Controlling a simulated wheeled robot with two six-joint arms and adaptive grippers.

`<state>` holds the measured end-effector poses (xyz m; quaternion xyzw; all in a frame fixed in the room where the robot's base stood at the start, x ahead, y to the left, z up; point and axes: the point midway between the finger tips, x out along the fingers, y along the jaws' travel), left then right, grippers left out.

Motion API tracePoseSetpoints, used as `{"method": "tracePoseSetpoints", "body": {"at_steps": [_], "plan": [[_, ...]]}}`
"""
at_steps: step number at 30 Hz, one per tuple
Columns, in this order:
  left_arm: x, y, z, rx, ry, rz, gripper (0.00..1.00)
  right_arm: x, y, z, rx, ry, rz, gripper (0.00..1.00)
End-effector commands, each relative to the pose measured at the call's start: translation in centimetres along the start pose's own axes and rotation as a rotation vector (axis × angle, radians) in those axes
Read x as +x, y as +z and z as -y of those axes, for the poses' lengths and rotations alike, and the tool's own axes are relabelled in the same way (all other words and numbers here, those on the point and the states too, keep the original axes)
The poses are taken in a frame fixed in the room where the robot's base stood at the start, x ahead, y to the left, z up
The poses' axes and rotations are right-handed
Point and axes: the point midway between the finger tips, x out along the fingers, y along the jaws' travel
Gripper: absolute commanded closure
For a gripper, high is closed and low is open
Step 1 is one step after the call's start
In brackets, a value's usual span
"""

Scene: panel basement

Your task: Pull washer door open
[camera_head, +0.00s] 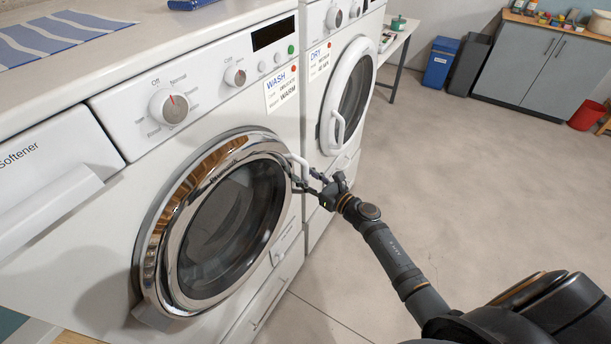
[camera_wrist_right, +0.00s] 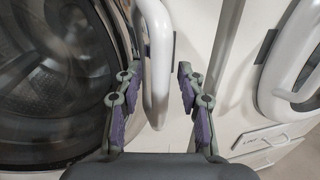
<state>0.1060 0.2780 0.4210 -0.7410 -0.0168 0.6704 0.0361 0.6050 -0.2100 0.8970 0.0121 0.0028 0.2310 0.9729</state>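The washer door (camera_head: 157,240) is a round chrome ring with dark glass, and it looks closed against the white washer (camera_head: 115,215). Its white handle (camera_head: 299,162) is on the door's right side and shows as an upright bar in the right wrist view (camera_wrist_right: 160,55). My right gripper (camera_head: 306,182) is at the handle. In the wrist view its two purple-padded fingers (camera_wrist_right: 157,88) are apart, with the handle between them, nearer the left finger. A gap shows on the right side, so it does not look clamped. My left gripper is out of view.
A white dryer (camera_head: 313,105) with a closed round door (camera_head: 327,100) and its own handle (camera_head: 338,128) stands right beside the washer. Open concrete floor (camera_head: 450,170) lies to the right. A blue bin (camera_head: 440,62) and grey cabinet (camera_head: 540,65) stand at the back.

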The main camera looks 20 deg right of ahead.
Motion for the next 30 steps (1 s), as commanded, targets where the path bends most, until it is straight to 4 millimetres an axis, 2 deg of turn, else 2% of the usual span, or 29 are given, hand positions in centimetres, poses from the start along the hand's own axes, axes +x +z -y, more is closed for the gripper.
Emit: {"method": "tracePoseSetpoints", "body": {"at_steps": [2,10,30], "plan": [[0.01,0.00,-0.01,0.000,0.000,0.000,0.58,-0.02,-0.01,0.01,0.000,0.000,0.000,0.64],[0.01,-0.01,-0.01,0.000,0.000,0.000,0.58,-0.05,-0.01,0.02,0.000,0.000,0.000,1.00],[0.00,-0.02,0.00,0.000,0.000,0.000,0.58,-0.08,-0.05,0.01,0.000,0.000,-0.001,1.00]]}}
